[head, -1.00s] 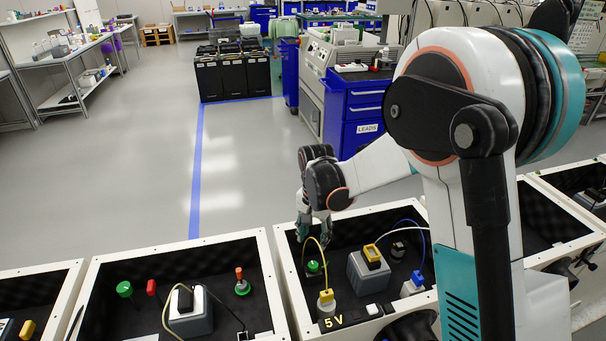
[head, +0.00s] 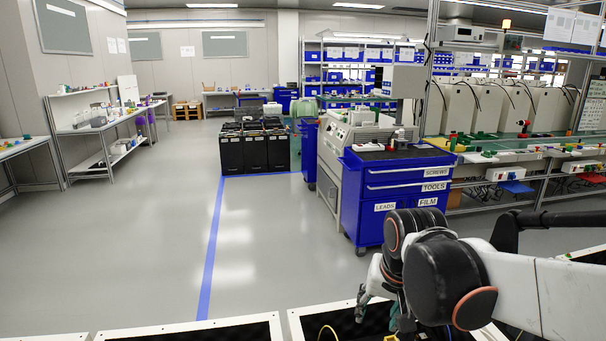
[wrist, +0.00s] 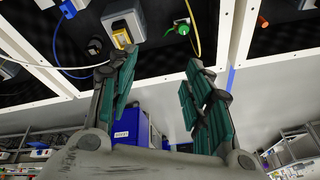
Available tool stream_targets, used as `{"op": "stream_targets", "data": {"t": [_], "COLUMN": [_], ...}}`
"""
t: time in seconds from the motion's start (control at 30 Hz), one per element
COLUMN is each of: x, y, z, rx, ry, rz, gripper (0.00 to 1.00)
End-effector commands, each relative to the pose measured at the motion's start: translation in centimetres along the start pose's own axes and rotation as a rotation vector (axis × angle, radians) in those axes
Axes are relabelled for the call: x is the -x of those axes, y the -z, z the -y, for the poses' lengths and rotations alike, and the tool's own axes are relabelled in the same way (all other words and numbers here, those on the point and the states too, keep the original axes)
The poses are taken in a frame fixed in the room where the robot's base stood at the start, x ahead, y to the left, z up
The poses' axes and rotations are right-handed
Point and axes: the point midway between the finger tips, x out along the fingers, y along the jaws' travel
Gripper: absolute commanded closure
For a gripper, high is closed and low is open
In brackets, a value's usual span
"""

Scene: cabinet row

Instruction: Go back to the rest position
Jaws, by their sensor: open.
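My gripper (wrist: 155,85) is open in the wrist view, its two teal-padded fingers spread apart with nothing between them. In the head view my gripper (head: 388,305) hangs at the bottom, right of centre, over the edge of the cabinet row; its fingertips are partly hidden by the frame edge and my arm. The wrist view shows an open cabinet with a dark inside, holding a grey box with a yellow connector (wrist: 122,38), a green knob (wrist: 182,28) and a yellow cable (wrist: 198,35). The fingers appear apart from these.
White cabinet rims (head: 190,327) run along the bottom of the head view. A blue drawer cabinet (head: 395,195) stands beyond my arm, with black bins (head: 255,150) further back. A blue floor line (head: 212,245) crosses open grey floor at left.

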Motion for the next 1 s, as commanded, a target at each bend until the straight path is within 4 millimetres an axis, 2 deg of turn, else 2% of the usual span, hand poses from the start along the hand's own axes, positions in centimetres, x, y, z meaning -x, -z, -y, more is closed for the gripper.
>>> {"op": "stream_targets", "data": {"t": [0.2,0.43,0.7,1.0], "x": [3.1,5.2,6.0,6.1], "y": [-3.0,-6.2,-9.4,-10.2], "z": [-2.6,-5.0,-7.1,-7.7], "rx": [0.078,0.163,0.249,0.278], "ry": [0.016,0.021,0.014,0.008], "rz": [-0.084,-0.175,-0.267,-0.298], "gripper": [0.54,0.54,0.54,0.54]}}
